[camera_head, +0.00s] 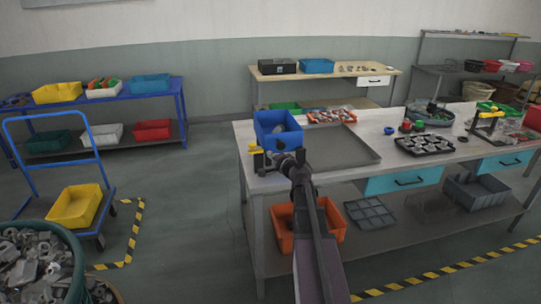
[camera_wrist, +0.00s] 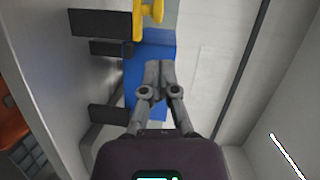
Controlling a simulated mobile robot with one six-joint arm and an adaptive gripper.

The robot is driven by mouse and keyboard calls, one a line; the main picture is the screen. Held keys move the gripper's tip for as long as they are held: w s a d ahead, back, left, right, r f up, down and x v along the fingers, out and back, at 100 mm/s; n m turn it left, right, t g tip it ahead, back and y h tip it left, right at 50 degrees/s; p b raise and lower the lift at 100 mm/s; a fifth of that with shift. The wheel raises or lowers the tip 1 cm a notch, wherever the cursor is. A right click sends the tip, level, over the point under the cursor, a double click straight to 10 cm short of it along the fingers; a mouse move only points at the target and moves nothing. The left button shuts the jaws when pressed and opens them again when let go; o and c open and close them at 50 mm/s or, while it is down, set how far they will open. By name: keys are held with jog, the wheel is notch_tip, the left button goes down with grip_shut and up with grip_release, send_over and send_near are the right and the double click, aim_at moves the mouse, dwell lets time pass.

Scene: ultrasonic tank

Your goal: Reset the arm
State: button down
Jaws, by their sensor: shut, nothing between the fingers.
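In the wrist view my gripper (camera_wrist: 157,68) has its two grey fingers together, with nothing seen between them. A blue surface (camera_wrist: 148,50) lies just beyond the fingertips, and a yellow part (camera_wrist: 147,14) shows above it. In the head view my arm reaches up from the bottom middle to the near left corner of the long worktable (camera_head: 258,133). My gripper is small and dark there, so its fingers are hard to make out. I cannot tell whether the gripper touches anything.
A grey metal tray (camera_head: 340,160) lies right of the bin. A dark parts tray (camera_head: 424,145) and round tub (camera_head: 429,116) stand further right. An orange bin (camera_head: 285,237) sits on the lower shelf. A blue trolley (camera_head: 93,225) stands left; open floor lies between.

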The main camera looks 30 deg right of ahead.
dwell(0.4)
jog(key=s+a+f+n+g+y, duration=0.2)
jog(key=a+f+n+g, duration=0.1)
jog(key=a, duration=0.5)
jog(key=s+a+f+n+g+y+p, duration=0.1)
jog(key=s+a+f+n+g, duration=0.2)
jog(key=a, duration=0.4)
jog(key=s+a+f+n+g+y, duration=0.2)
jog(key=a+f+n, duration=0.15)
jog(key=a, duration=0.45)
jog(key=s+a+f+n+g+h, duration=0.2)
jog(key=s+a+n+g, duration=0.1)
jog(key=s, duration=0.6)
jog(key=s+a+f+n+g+h+p, duration=0.1)
jog(key=s+a+f+n+g+h, duration=0.1)
jog(key=s, duration=0.7)
jog(key=a+n+g+h, duration=0.1)
jog(key=a+n+g, duration=0.1)
jog(key=g, duration=0.1)
jog(key=shift+a+f+g, duration=0.3)
jog(key=shift+f+g, duration=0.1)
